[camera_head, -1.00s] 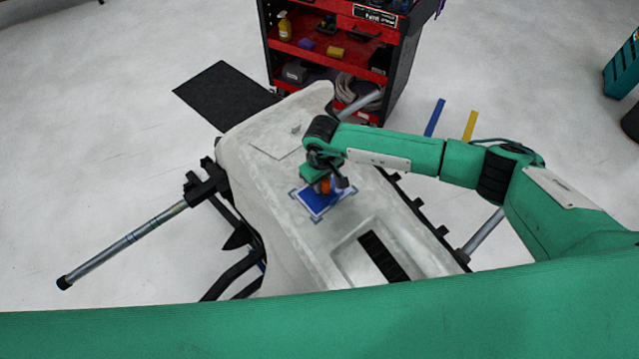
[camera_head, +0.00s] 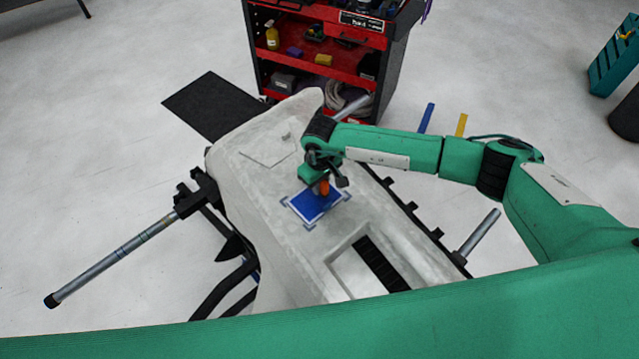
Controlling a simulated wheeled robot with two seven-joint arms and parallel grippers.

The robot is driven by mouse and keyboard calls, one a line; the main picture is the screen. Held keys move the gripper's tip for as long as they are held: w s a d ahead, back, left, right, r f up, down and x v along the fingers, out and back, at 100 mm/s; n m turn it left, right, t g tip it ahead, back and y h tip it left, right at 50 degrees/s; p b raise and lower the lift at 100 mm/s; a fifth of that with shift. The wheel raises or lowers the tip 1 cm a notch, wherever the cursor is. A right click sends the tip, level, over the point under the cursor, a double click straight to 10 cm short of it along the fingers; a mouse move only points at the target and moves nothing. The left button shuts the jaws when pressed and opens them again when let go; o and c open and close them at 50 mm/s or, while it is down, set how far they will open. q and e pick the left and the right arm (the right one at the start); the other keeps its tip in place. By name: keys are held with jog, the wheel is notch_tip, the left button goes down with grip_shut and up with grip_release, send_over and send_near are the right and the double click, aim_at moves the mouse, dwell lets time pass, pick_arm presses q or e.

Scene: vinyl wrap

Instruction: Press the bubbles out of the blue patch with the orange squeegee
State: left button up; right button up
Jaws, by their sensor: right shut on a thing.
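My right gripper (camera_head: 322,184) is over the patch's upper right part, shut on the orange squeegee (camera_head: 324,188). Only a little of the squeegee's orange shows; the gripper hides the rest. I cannot tell whether its edge touches the patch. Any bubbles are too small to see. My left gripper is not in view.
The panel rests on a stand with black clamps and a grey bar (camera_head: 120,262). A red tool cart (camera_head: 330,62) stands behind it. A dark mat (camera_head: 213,105) lies on the floor at the back left. The panel's rectangular recess (camera_head: 378,262) is in front of the patch.

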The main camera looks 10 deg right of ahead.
jog(key=shift+w+d+f+b, duration=0.2)
jog(key=shift+w+d+b, duration=0.3)
jog(key=shift+d, duration=0.2)
jog(key=shift+d+r, duration=0.15)
jog(key=shift+d, duration=0.05)
jog(key=shift+w+d+b, duration=0.35)
jog(key=shift+d+b, duration=0.1)
jog(key=shift+b, duration=0.2)
jog(key=shift+w+d, duration=0.2)
jog(key=shift+d, duration=0.05)
jog(key=shift+r, duration=0.1)
